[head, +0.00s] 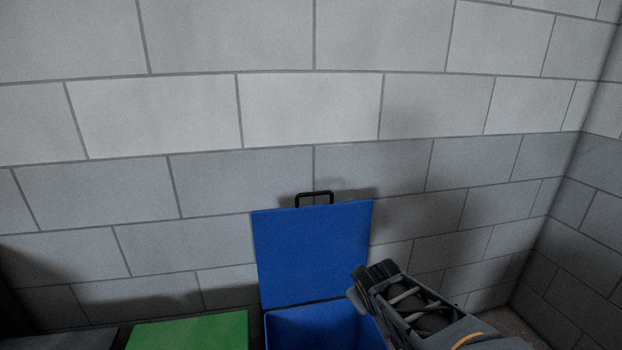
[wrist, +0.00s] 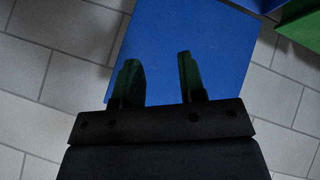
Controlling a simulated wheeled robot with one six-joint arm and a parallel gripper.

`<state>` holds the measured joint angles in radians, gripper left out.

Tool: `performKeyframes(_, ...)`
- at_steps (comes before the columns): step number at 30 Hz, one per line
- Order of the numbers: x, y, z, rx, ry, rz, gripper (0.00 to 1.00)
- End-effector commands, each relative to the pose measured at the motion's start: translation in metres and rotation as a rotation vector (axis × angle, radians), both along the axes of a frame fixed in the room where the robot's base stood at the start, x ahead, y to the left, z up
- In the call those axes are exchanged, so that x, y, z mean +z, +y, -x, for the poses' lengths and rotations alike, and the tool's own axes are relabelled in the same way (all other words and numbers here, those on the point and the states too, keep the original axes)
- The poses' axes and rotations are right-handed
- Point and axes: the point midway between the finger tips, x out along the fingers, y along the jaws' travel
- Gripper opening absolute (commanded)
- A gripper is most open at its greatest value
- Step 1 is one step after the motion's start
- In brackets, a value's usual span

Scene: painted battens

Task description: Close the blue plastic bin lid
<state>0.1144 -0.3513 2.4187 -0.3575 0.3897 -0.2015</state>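The blue bin (head: 322,325) stands against the wall at the bottom middle of the head view, its inside showing. Its blue lid (head: 312,252) stands raised and upright behind the opening, with a black handle (head: 314,197) on its top edge. My gripper (head: 362,284) is in front of the lid's lower right edge, over the bin's right side. In the wrist view my gripper (wrist: 158,80) has its two fingers apart with nothing between them. The blue lid (wrist: 195,45) fills the area beyond the fingertips. Contact between fingers and lid cannot be told.
A green lid or box (head: 190,332) sits just left of the blue bin; green also shows at the wrist view's top right (wrist: 302,28). A grey block wall (head: 310,110) is close behind. The wall corner is at the right, with open floor before it.

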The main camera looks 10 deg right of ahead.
Motion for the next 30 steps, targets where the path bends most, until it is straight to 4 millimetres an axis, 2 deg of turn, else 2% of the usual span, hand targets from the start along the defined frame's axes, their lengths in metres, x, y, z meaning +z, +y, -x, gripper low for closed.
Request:
performKeyframes(1, 0.033, -0.011, -0.021, 0.082, -0.067, 0.088, 0.37)
performKeyframes(3, 0.062, -0.019, -0.049, 0.225, -0.168, 0.220, 0.37)
performKeyframes(6, 0.097, -0.020, -0.081, 0.433, -0.297, 0.384, 0.37)
performKeyframes(9, 0.123, -0.013, -0.101, 0.633, -0.406, 0.514, 0.37)
performKeyframes(12, 0.140, -0.004, -0.112, 0.804, -0.498, 0.604, 0.37)
performKeyframes(18, 0.155, 0.012, -0.116, 1.019, -0.619, 0.690, 0.37)
performKeyframes(23, 0.155, 0.021, -0.124, 1.082, -0.656, 0.709, 0.37)
performKeyframes(30, 0.145, 0.038, -0.162, 1.089, -0.660, 0.708, 0.37)
